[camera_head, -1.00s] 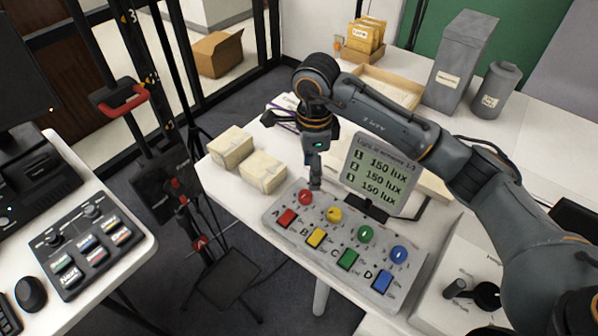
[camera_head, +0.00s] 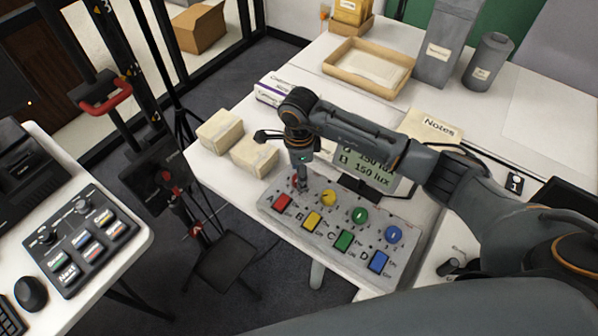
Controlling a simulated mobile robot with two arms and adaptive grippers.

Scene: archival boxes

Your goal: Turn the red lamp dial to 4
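The grey lamp panel (camera_head: 330,243) lies on the white table. Its red dial (camera_head: 297,185) is at the panel's far left and is largely covered by my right gripper (camera_head: 300,180). That gripper points down, with its fingertips at the dial; their spacing is hidden, and I cannot tell whether they grip it. The dial's pointer and number cannot be read. The yellow dial (camera_head: 328,198), green dial (camera_head: 360,215) and blue dial (camera_head: 393,234) are uncovered. My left gripper is out of view.
The light display (camera_head: 372,168) behind the panel is partly covered by my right arm; its visible lines read 150 lux. Two pale boxes (camera_head: 220,131) stand left of the panel. A wooden tray (camera_head: 350,75) and a Notes folder (camera_head: 433,127) lie behind.

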